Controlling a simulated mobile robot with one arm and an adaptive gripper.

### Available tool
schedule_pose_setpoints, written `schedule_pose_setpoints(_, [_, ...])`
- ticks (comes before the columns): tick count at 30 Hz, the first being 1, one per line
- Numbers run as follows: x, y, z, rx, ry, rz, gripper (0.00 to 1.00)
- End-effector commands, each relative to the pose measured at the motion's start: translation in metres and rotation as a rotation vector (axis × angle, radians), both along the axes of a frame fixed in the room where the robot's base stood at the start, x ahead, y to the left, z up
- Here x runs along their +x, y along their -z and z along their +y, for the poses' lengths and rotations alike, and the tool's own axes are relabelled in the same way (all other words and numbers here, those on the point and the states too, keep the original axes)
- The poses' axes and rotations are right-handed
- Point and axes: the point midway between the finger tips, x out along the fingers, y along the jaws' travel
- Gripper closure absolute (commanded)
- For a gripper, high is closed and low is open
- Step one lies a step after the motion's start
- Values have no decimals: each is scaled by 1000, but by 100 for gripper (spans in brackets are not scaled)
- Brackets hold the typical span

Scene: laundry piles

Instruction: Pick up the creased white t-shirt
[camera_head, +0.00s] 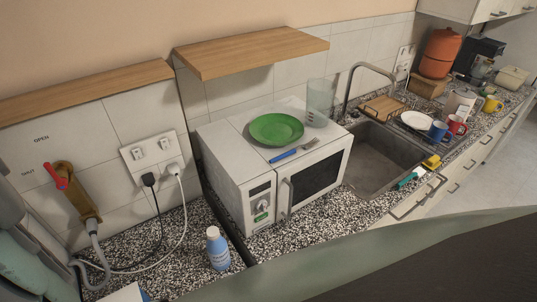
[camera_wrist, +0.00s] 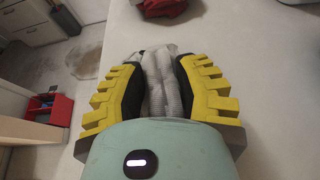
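In the wrist view, a creased white cloth, which looks like the white t-shirt (camera_wrist: 157,75), is bunched in long folds between the two yellow-and-black fingers of my gripper (camera_wrist: 161,70). The fingers press in from both sides, and the cloth fills the gap between them. A little of it shows past the fingertips. Its lower part is hidden behind my gripper's pale green body. The head view does not show the t-shirt or the gripper's fingers.
In the wrist view, a dark red cloth (camera_wrist: 163,7) lies on a pale surface (camera_wrist: 240,45) beyond the fingertips. A red box (camera_wrist: 58,108) is lower left. The head view shows a counter with a microwave (camera_head: 235,190), sink (camera_head: 375,160) and blue-white bottle (camera_head: 217,249).

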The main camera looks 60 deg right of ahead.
Motion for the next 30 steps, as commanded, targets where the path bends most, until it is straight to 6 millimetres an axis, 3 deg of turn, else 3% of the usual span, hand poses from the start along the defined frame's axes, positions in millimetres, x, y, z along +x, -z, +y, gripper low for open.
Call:
schedule_pose_setpoints(8, [0,0,0,0,0,0,100])
schedule_pose_setpoints(22, [0,-2,0,0,0,0,100])
schedule_pose_setpoints(30, [2,-26,-1,2,6,-3,100])
